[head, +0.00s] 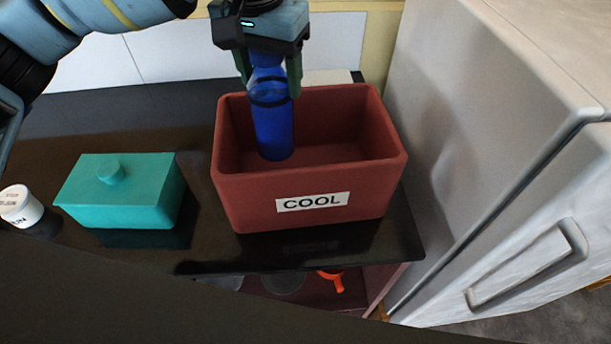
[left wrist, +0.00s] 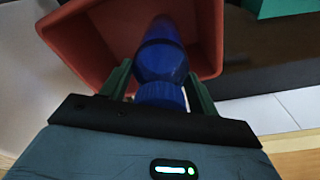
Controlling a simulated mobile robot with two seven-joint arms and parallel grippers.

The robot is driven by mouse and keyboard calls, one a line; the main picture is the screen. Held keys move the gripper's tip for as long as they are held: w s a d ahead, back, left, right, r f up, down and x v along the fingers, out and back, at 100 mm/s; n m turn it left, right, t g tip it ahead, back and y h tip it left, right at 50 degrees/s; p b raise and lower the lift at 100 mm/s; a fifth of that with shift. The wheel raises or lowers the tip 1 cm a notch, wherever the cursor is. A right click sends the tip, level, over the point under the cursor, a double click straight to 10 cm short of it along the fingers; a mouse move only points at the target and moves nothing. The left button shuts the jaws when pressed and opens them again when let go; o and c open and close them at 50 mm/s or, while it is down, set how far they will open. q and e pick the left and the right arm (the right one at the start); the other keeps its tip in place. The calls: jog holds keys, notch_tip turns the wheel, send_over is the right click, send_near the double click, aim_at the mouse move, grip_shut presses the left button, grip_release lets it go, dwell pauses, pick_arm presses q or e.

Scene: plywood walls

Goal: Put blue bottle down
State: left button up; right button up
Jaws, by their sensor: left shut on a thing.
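The blue bottle (head: 272,125) is upright inside the red-brown bin (head: 245,205) labelled COOL, towards its left side. My left gripper (head: 268,80) is shut on the upper part of the bottle from above. In the left wrist view the blue bottle (left wrist: 161,60) sits between the two green fingers (left wrist: 160,88), with the bin wall (left wrist: 95,45) around it. I cannot tell whether the bottle's base touches the bin floor. My right gripper is not in view.
A teal lidded box (head: 120,195) stands left of the bin, with a small white-capped jar (head: 20,205) at the far left. A pale fridge (head: 500,130) rises on the right. An orange item (head: 333,280) is on a shelf below the dark counter (head: 190,250).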

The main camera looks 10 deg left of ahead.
aim_at(274, 109)
pick_arm(q)
jog(key=shift+w, duration=0.2)
jog(key=shift+f, duration=0.3)
notch_tip(274, 109, down, 5)
jog(key=shift+s+r+p, duration=0.1)
jog(key=shift+p, duration=0.25)
jog(key=shift+f, duration=2.25)
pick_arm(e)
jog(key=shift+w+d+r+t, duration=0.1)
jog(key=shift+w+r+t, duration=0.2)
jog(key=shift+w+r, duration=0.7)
pick_arm(q)
jog(key=shift+f, duration=0.1)
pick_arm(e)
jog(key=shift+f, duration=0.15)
pick_arm(q)
jog(key=shift+f, duration=0.15)
jog(key=o, duration=1.6)
